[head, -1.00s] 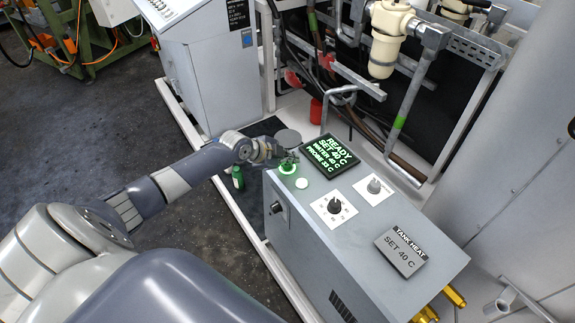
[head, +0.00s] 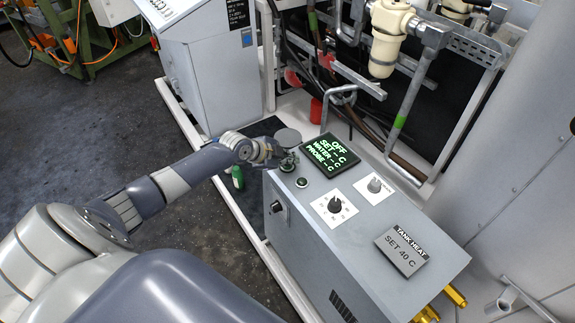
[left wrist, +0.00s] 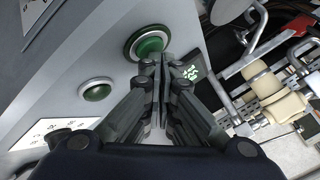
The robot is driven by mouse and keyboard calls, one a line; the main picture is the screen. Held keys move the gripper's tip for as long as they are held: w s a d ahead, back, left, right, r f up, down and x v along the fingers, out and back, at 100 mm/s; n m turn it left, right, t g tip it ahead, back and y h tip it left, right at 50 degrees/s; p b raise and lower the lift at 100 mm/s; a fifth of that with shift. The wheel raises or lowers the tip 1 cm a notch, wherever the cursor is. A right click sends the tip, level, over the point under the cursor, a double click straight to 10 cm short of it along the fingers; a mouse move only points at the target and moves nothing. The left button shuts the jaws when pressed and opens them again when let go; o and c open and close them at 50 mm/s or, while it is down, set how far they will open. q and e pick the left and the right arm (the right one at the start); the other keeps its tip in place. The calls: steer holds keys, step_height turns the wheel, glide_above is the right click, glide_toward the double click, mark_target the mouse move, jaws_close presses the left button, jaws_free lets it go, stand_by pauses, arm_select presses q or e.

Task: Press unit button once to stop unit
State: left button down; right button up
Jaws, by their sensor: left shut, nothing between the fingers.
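The grey tank heat unit (head: 345,230) stands at centre right in the head view. Its display (head: 330,155) reads OFF, with dashes for set, water and probe. The larger green button (left wrist: 148,44) shows in the left wrist view, unlit, in a ringed collar. A smaller round green button (left wrist: 97,91) sits beside it, also dark; it shows in the head view (head: 301,182). My left gripper (head: 288,160) is shut and empty, its fingertips (left wrist: 158,62) at the edge of the larger button; I cannot tell whether they touch it. My right gripper is not in view.
A dial (head: 335,206) and a knob (head: 375,185) sit on the unit's top, with a SET 40 C plate (head: 402,250). Pipes and a cream filter housing (head: 388,38) stand behind. A grey cabinet (head: 212,75) stands at the back left. Floor at left is open.

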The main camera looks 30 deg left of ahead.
mark_target(289, 167)
arm_select(q)
steer(key=shift+f, duration=0.15)
steer(key=shift+r, duration=0.35)
steer(key=shift+p, duration=0.3)
steer(key=shift+r, duration=0.3)
step_height(289, 167, up, 6)
steer(key=p, duration=0.4)
steer(key=shift+f+p, duration=0.25)
steer(key=shift+p, duration=0.05)
stand_by(0.3)
